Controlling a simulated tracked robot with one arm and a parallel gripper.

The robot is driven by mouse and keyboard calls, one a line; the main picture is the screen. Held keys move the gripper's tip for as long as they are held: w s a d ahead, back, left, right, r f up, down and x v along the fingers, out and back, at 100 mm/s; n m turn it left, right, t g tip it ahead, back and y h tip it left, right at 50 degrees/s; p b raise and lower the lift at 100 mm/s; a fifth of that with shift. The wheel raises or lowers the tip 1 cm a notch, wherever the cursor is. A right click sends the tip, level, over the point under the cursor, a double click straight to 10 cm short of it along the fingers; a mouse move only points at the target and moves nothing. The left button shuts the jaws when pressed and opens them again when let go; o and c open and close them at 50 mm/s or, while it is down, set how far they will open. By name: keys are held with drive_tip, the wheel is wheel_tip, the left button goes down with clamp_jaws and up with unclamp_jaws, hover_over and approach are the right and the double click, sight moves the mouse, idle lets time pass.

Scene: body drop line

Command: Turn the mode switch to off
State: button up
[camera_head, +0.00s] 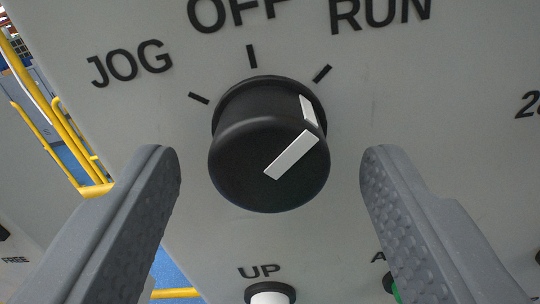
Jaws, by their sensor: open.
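The mode switch (245,165) is a round black knob with a white pointer line, in the middle of the view on a grey panel. Its white line points up and right, toward the tick mark by RUN. Tick marks for JOG, OFF and RUN surround its upper side, with OFF at the top. My gripper (268,170) is open, with one grey textured finger on each side of the knob in the picture. A gap shows between each finger and the knob. I cannot tell how far the fingertips are from the panel.
Below the knob is a white button (270,294) labelled UP. A green button (396,290) is partly hidden behind the right finger. Yellow railings (60,110) and a blue floor show beyond the panel's left edge. The panel around the knob is flat and clear.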

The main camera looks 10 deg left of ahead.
drive_tip(key=c, duration=1)
drive_tip(key=n+b, duration=0.1)
drive_tip(key=n, duration=0.3)
drive_tip(key=shift+f+n, duration=0.1)
drive_tip(key=shift+n, duration=0.3)
drive_tip(key=n, duration=0.4)
drive_tip(key=shift+w+d+n, duration=0.1)
drive_tip(key=shift+n, duration=0.3)
drive_tip(key=o, duration=1)
